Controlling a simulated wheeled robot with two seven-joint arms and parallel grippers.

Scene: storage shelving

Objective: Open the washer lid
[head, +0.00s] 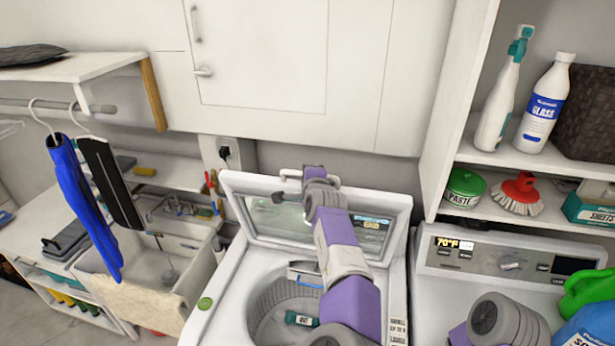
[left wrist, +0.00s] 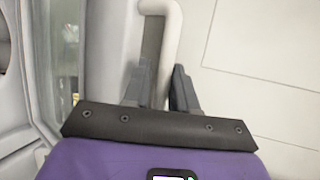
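The washer lid (head: 372,198) is a white frame with a glass pane. It stands raised and nearly upright at the back of the white washer (head: 222,285), and the drum below is exposed. My left arm reaches up over the washer to the lid's upper edge, and its gripper (head: 288,198) is partly hidden by my wrist. In the left wrist view, my left gripper's dark fingers (left wrist: 160,88) lie on both sides of the white lid handle (left wrist: 168,40), close against it. The handle's top also shows in the head view (head: 310,172). My right gripper is out of view.
A control panel (head: 500,258) and detergent bottles (head: 585,300) are at the right, below a shelf with bottles, a paste tub and a brush (head: 517,192). A white cabinet (head: 265,60) is behind the lid.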

